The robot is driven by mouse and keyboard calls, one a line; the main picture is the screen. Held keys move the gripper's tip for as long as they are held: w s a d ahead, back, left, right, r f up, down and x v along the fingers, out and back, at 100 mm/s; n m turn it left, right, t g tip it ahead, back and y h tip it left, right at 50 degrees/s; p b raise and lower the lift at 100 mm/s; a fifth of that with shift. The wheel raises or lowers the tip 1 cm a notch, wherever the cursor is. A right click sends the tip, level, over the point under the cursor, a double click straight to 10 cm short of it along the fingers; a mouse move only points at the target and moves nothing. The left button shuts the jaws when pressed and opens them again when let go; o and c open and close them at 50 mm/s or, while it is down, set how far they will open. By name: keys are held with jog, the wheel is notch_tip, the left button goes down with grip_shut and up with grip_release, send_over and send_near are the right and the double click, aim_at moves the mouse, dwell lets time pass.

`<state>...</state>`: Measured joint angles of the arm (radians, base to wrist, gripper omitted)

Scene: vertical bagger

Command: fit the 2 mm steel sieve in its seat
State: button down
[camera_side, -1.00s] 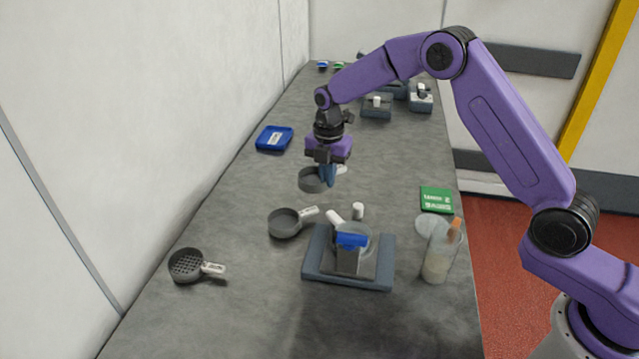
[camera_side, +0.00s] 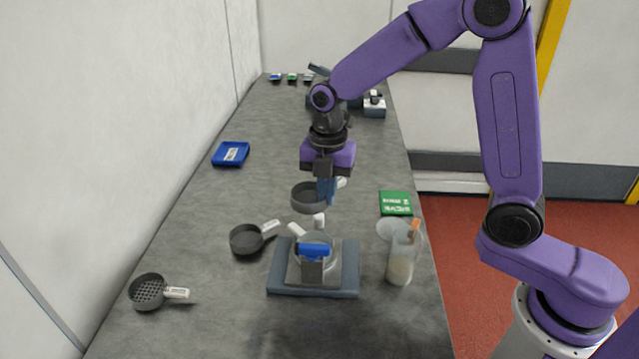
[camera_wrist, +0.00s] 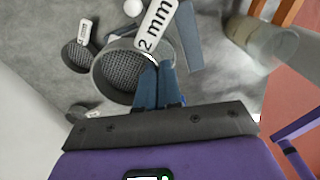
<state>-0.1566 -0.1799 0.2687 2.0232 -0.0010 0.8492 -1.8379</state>
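The sieve labelled 2 mm (camera_wrist: 125,68) is a dark grey round pan with a mesh floor and a white handle. My gripper (camera_side: 326,198) has its blue fingers close together on the sieve's rim near the handle. The sieve (camera_side: 308,198) is held behind and above a blue-grey fixture (camera_side: 280,277), apart from it. The fixture bears a clear round part (camera_side: 318,245), a blue block (camera_side: 314,250) at its front and white pegs at its back. My fingers also show in the wrist view (camera_wrist: 160,75). The inside of the seat cannot be made out.
A second grey sieve (camera_side: 247,240) lies left of the fixture, and a coarse one (camera_side: 148,292) lies nearer the front left. A clear container (camera_side: 402,262), a clear disc (camera_side: 389,229) and a green card (camera_side: 396,203) are on the right. A blue tray (camera_side: 231,154) lies further back.

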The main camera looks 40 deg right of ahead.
jog(key=s+a, duration=0.1)
jog(key=s, duration=0.2)
send_over(333, 248)
jog(key=shift+w+f, duration=0.1)
jog(key=shift+f, duration=2.95)
jog(key=shift+f, duration=0.15)
jog(key=shift+f, duration=0.15)
jog(key=shift+f, duration=0.7)
jog(key=c, duration=0.8)
grip_release()
